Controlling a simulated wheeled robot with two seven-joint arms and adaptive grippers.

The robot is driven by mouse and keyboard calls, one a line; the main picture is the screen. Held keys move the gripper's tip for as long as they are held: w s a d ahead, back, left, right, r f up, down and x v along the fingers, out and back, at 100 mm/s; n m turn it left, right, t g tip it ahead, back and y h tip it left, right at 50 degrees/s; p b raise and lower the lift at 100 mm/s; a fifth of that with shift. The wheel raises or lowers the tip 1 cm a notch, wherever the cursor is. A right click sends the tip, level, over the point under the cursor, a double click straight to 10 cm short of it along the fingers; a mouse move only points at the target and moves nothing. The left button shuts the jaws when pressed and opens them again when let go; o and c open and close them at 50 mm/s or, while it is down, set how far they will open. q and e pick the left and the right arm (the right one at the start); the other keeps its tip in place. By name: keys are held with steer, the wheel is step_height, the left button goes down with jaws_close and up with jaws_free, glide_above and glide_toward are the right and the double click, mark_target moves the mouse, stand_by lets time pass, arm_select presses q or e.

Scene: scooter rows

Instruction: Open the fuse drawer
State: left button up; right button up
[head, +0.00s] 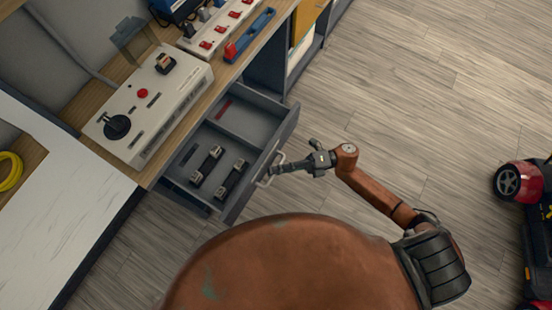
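The fuse drawer (288,127) is a grey drawer under the wooden worktop. It stands pulled well out, with its inside showing. Two dark fuses with pale metal ends (207,165) lie in its near compartment, and a small red mark shows in the far one. A pale bar handle (268,172) sits on its front. My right gripper (276,169) comes from the right, its fingers close together at the handle and apparently shut on it. The fingertips are small and partly merge with the handle. My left gripper is not in view.
A white control box (150,105) with a black knob and red button stands on the worktop (82,113). A power strip (217,25) and a blue-red tool (250,35) lie behind. A red-black scooter (520,181) stands at right. The wooden floor (420,90) between is clear.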

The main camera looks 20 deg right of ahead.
steer(key=shift+o, duration=0.4)
steer(key=d+f, duration=0.1)
steer(key=d, duration=1.1)
steer(key=shift+s+f, duration=0.2)
steer(key=shift+f, duration=0.1)
